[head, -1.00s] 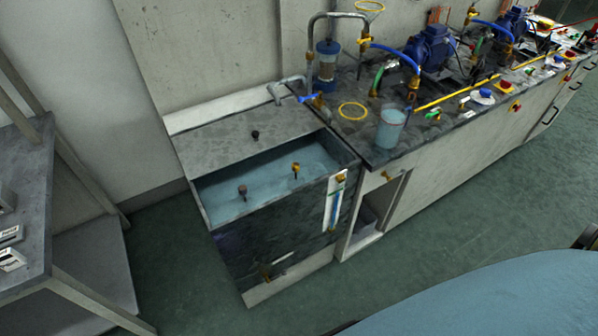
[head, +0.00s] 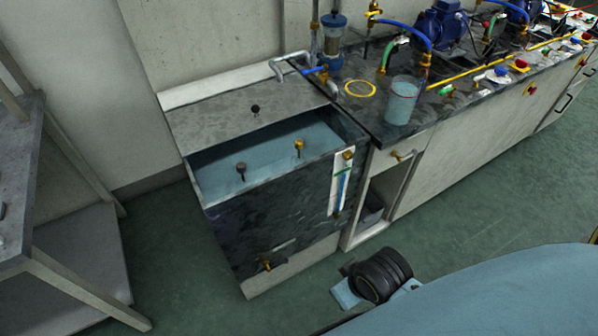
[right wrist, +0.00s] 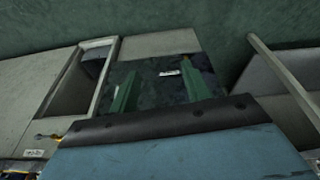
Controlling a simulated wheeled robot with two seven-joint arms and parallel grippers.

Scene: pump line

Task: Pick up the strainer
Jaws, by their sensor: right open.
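I cannot tell for certain which item is the strainer. Inside the open water tank (head: 262,232) in the head view, a small brass-topped fitting (head: 299,148) stands near the right side. A dark small-knobbed fitting (head: 241,170) stands to its left. My right gripper (right wrist: 160,72) shows in the right wrist view with two green fingers spread apart and nothing between them. It points toward the tank's dark front. My left gripper is in neither view.
The bench (head: 440,150) right of the tank holds a clear beaker (head: 401,100), blue pumps (head: 440,25), hoses and a yellow ring (head: 360,88). A grey shelf unit (head: 70,265) stands at the left. Green floor (head: 480,225) is open in front of the bench.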

